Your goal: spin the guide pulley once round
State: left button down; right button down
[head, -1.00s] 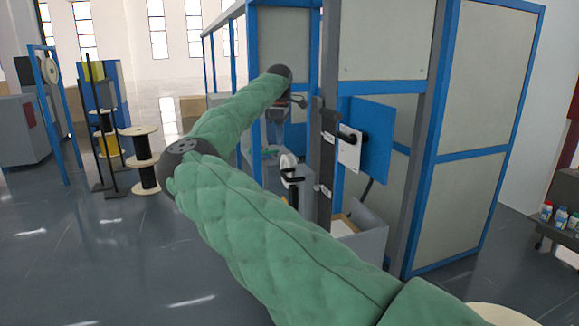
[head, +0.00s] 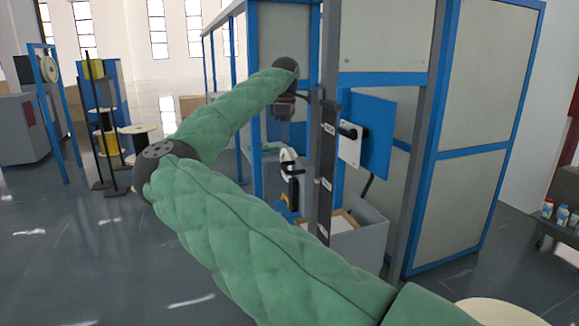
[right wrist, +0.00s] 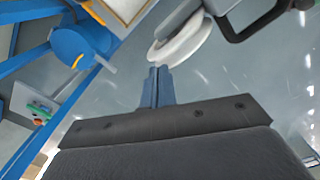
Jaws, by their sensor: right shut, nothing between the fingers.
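The guide pulley is a white grooved wheel (head: 287,158) on the near side of the blue-framed machine, left of the dark upright post. In the right wrist view the white wheel (right wrist: 181,38) lies just beyond my fingertips. My right gripper (right wrist: 155,72) is shut and empty, with its blue fingers together. Its tips are close to the wheel's rim; I cannot tell whether they touch. In the head view my right gripper (head: 284,122) points down just above the wheel, its tips hard to make out. My left gripper is out of view.
The dark post (head: 326,165) carries a white plate (head: 350,146) and a blue panel (head: 377,140). A grey bin (head: 368,236) stands below. In the right wrist view a dark looped bracket (right wrist: 237,36) is beside the wheel.

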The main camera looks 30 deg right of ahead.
jog(key=shift+f, duration=0.55)
dwell(0.4)
